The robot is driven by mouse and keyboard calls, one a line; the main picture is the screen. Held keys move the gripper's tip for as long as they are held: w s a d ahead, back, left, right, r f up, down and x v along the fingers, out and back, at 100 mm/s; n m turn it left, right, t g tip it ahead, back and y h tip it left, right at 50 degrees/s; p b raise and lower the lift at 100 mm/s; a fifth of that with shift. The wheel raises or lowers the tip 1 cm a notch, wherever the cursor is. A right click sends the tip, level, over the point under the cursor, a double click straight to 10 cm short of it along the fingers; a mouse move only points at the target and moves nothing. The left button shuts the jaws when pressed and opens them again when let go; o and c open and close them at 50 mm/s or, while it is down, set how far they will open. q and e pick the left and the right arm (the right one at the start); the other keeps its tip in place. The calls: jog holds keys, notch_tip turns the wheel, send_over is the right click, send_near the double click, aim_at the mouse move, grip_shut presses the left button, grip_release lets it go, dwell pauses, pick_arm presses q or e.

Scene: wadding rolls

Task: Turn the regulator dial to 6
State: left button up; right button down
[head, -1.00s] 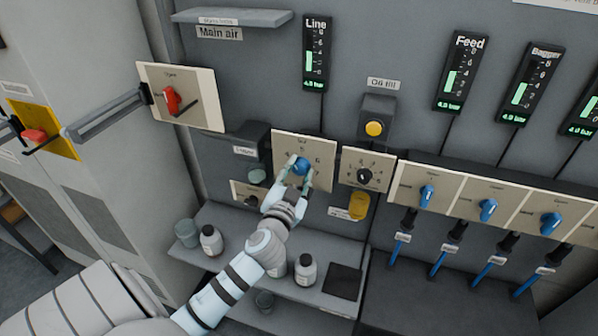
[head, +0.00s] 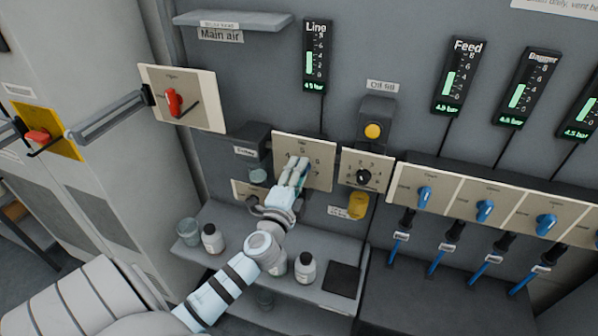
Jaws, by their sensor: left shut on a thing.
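The regulator dial (head: 307,170) is a blue knob on a cream plate (head: 321,155) with printed numbers, in the middle of the head view. Only a sliver of blue shows beside my fingers, so where its pointer stands is hidden. My left gripper (head: 299,165) reaches up from below and is shut on the dial, its fingers turned askew. The Line gauge (head: 315,55) above has a green bar a little over 4, and its small readout looks like 4.5 bar. My right gripper is not in view.
A smaller black dial (head: 363,177) sits close on the right, under a yellow button (head: 373,131). A red handle (head: 173,102) is on the left. Bottles (head: 212,239) and a dark pad (head: 343,280) stand on the shelf below. Blue valves (head: 425,196) line the right.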

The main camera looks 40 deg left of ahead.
pick_arm(q)
jog(key=shift+m+h+p, duration=0.3)
jog(key=shift+m+p, duration=0.8)
jog(key=shift+m, duration=3.1)
jog(key=shift+f, duration=0.1)
jog(key=o, duration=1.2)
jog(key=shift+c, duration=0.2)
jog(key=v, duration=1.2)
jog(key=shift+a+f, duration=0.1)
jog(key=shift+a, duration=0.05)
